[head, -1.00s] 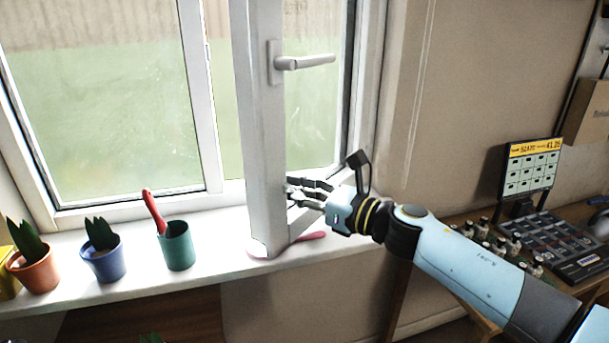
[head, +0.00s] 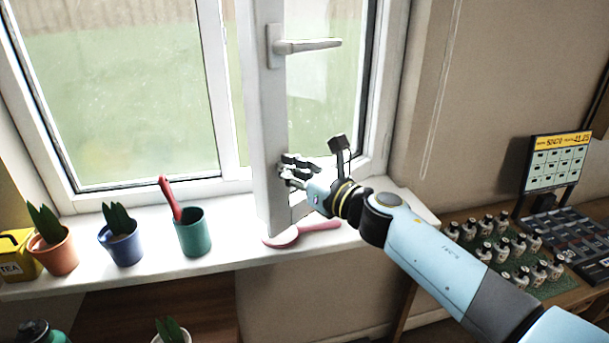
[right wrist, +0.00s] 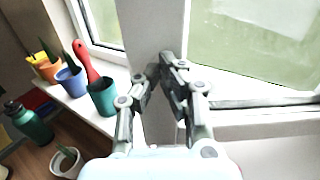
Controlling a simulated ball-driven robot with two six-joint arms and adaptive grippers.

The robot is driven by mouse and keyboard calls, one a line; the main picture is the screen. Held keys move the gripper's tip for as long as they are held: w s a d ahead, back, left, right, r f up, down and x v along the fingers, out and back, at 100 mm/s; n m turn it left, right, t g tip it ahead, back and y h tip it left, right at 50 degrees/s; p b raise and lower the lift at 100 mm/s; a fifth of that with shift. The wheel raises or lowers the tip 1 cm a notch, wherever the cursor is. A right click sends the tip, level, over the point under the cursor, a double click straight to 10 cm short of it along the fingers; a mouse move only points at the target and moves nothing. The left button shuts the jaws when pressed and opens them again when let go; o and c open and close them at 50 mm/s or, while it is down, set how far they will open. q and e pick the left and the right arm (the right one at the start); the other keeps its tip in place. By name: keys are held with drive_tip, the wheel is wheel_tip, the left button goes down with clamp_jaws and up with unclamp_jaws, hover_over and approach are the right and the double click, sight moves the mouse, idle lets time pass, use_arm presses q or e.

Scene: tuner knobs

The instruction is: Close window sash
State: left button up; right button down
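The white window sash (head: 262,130) stands ajar, its free edge swung out over the sill. Its handle (head: 308,46) points to the right. My right gripper (head: 284,172) is at the sash's lower edge, below the handle. In the right wrist view the gripper (right wrist: 167,68) has its fingertips close together in front of the white sash frame (right wrist: 152,35), with nothing visible between them. Whether the fingertips touch the frame I cannot tell. My left gripper is not in view.
On the sill (head: 225,250) stand an orange pot (head: 54,252), a blue pot (head: 122,245) and a green cup (head: 193,234) with a red-handled tool. A pink spoon-like item (head: 300,233) lies under the sash.

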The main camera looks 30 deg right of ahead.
drive_tip(key=w+a+m+h+b, duration=0.1)
drive_tip(key=w+m+h+b, duration=0.3)
drive_tip(key=w+b, duration=1)
drive_tip(key=w+r+h, duration=0.1)
drive_tip(key=w+h, duration=0.2)
drive_tip(key=w, duration=0.6)
drive_tip(key=shift+a+m+t+h, duration=0.3)
drive_tip(key=shift+a+m, duration=0.1)
drive_tip(key=shift+w, duration=0.25)
drive_tip(key=shift+f, duration=0.1)
